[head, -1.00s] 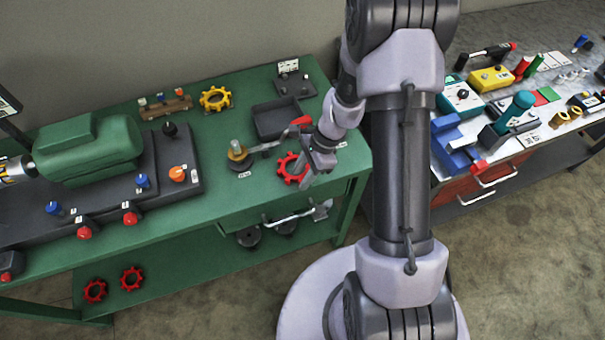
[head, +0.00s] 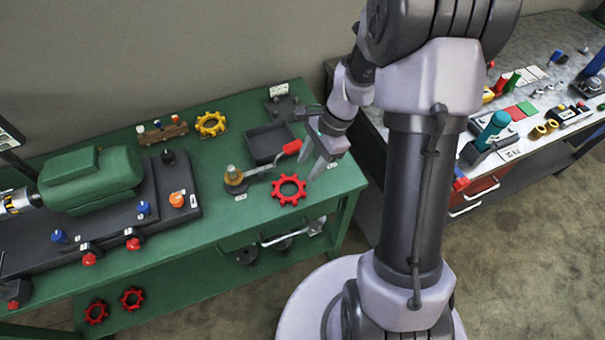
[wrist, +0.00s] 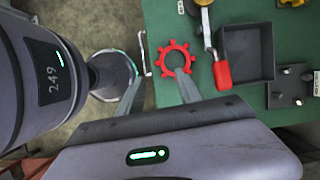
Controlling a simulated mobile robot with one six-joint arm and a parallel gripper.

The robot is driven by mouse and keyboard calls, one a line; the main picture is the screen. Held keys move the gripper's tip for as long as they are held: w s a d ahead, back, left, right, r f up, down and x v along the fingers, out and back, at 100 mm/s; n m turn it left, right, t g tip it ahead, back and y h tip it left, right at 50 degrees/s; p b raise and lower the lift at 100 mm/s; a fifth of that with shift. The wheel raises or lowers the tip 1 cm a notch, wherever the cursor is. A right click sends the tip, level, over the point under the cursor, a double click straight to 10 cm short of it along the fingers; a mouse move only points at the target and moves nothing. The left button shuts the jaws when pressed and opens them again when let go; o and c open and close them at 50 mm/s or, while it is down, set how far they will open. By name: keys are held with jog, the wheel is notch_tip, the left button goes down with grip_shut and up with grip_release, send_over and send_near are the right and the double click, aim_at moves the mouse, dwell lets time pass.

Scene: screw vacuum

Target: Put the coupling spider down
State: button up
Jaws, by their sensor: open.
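A red toothed ring, the coupling spider (head: 289,183), lies flat on the green bench near its front right edge. It also shows in the wrist view (wrist: 163,56), beyond my fingers near one fingertip. My gripper (head: 313,158) is open and empty, above the bench, up and to the right of the spider in the head view. In the wrist view the two fingers (wrist: 158,80) are spread apart, and the spider appears just past them. Whether the right finger is clear of it in depth is hard to tell there.
Beside the spider stand a brass-coloured post with a red-handled lever (head: 290,147) and a dark tray (head: 265,142). A yellow toothed ring (head: 211,124) lies further back. Two more red toothed rings (head: 132,298) lie on the lower shelf. Bare green bench top (head: 235,217) lies left of the spider.

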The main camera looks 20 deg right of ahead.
jog(key=s+a+r+n+t+h, duration=0.1)
jog(key=s+a+r+n, duration=0.1)
jog(key=r, duration=0.4)
jog(key=s+a+r+n+t, duration=0.1)
jog(key=a+r+n, duration=0.2)
jog(key=r, duration=0.4)
jog(key=s+a+r+n+t+h, duration=0.1)
jog(key=s+a+r+n+t, duration=0.2)
jog(key=s, duration=0.9)
notch_tip(320, 180, up, 6)
jog(key=a+n, duration=0.2)
jog(key=n, duration=0.2)
jog(key=shift+s+n+t, duration=0.3)
jog(key=shift+s, duration=0.1)
notch_tip(320, 180, down, 4)
jog(key=b, duration=0.4)
jog(key=shift+f+b, duration=0.25)
jog(key=shift+b, duration=0.15)
